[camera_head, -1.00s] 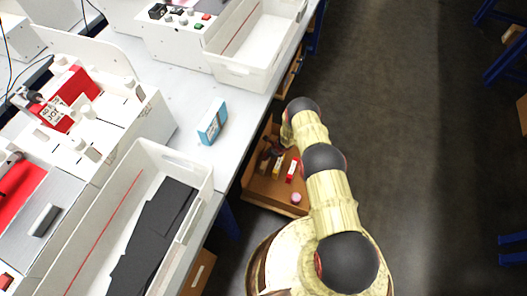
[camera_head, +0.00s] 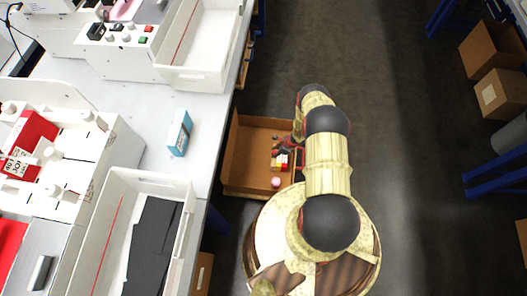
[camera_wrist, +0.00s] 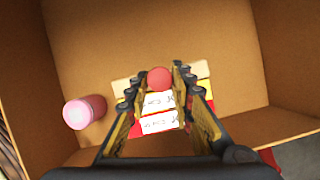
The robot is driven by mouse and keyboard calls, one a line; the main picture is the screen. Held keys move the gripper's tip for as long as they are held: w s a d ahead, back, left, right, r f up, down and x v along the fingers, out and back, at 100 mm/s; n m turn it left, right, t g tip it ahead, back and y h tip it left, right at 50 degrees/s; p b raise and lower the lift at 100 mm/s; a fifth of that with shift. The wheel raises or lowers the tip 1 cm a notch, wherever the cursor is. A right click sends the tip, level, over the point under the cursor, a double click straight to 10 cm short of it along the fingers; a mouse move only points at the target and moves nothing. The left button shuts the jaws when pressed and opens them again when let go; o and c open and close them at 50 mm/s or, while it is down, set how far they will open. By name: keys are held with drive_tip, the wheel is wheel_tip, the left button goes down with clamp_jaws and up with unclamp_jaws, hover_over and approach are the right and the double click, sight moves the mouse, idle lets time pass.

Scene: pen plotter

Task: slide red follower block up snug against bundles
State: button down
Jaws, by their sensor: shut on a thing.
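My gripper (camera_wrist: 160,88) is inside an open brown drawer (camera_wrist: 100,35) in the wrist view. Its fingers are shut on a red rounded piece (camera_wrist: 159,77), seemingly part of the red follower block; the fingers hide the rest. Bundles with white labels (camera_wrist: 158,122) and yellow and red bands lie just below the red piece in the picture, partly between the fingers. I cannot tell whether block and bundles touch. A tan strip (camera_wrist: 125,84) runs crosswise behind the fingertips. The head view shows the drawer (camera_head: 250,135) with the small bundles (camera_head: 281,160) beside my arm.
A pink cylinder (camera_wrist: 84,112) stands in the drawer, left of the bundles. The drawer floor beyond the tan strip is clear. In the head view, the worktable (camera_head: 135,105) holds a blue box (camera_head: 179,134) and white trays (camera_head: 190,250). Cardboard boxes (camera_head: 500,95) stand at right.

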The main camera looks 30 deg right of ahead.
drive_tip(key=shift+s+d, duration=1.05)
drive_tip(key=shift+d, duration=0.3)
drive_tip(key=c, duration=1.5)
unclamp_jaws()
drive_tip(key=shift+c, duration=0.2)
drive_tip(key=v, duration=1.2)
